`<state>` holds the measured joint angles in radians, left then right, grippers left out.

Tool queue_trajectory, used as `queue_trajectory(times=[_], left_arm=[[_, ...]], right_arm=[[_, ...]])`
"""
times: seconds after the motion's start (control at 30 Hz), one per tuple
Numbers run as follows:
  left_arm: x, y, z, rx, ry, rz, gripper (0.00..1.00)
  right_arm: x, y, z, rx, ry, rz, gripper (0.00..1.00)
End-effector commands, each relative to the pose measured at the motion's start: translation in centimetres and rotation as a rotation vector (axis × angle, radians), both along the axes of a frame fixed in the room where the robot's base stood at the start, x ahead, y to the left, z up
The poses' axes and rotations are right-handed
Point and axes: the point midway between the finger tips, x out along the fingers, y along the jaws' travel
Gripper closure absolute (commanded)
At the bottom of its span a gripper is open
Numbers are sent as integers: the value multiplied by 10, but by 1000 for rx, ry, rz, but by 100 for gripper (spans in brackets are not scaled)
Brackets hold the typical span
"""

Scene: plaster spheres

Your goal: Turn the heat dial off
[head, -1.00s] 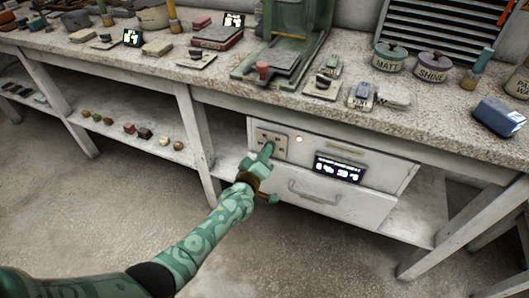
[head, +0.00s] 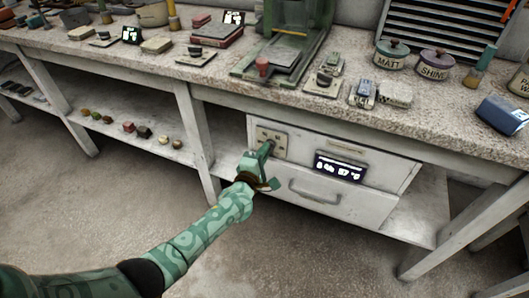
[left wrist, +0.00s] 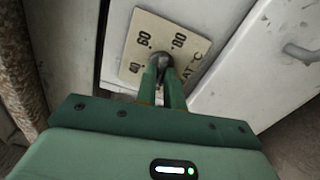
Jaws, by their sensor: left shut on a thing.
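The heat dial (left wrist: 160,58) is a small grey knob on a cream plate marked 40, 60, 80 and °C in the left wrist view. The plate (head: 281,142) sits at the left of a white cabinet front in the head view. My left gripper (head: 268,149) is shut on the dial. Its two green fingers (left wrist: 161,76) lie either side of the knob and hide part of it and of the plate, so the dial's pointer cannot be read. My right gripper is not in view.
A lit display (head: 339,168) is right of the plate, above a drawer handle (head: 313,192). The stone worktop (head: 220,75) overhangs the cabinet and bears jars, blocks and a green press. A table leg (head: 195,140) stands left of the cabinet.

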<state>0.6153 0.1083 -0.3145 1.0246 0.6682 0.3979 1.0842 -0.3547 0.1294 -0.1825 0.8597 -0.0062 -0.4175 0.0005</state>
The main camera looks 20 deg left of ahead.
Motion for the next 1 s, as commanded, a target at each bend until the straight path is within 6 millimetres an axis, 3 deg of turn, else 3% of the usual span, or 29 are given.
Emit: queue_trajectory(times=[0.3, 0.8, 0.83, 0.9, 1.0], left_arm=[[-2, 0, -4, -102, 11, 0, 100], [-2, 0, -4, -120, 11, 0, 100], [-2, 0, -4, -120, 11, 0, 84], [-1, 0, -4, -120, 10, 0, 68], [-1, 0, -3, -119, 8, 0, 68]], right_arm=[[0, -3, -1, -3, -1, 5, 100], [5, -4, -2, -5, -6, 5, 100], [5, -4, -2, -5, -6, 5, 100], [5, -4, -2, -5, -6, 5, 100], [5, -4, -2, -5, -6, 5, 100]])
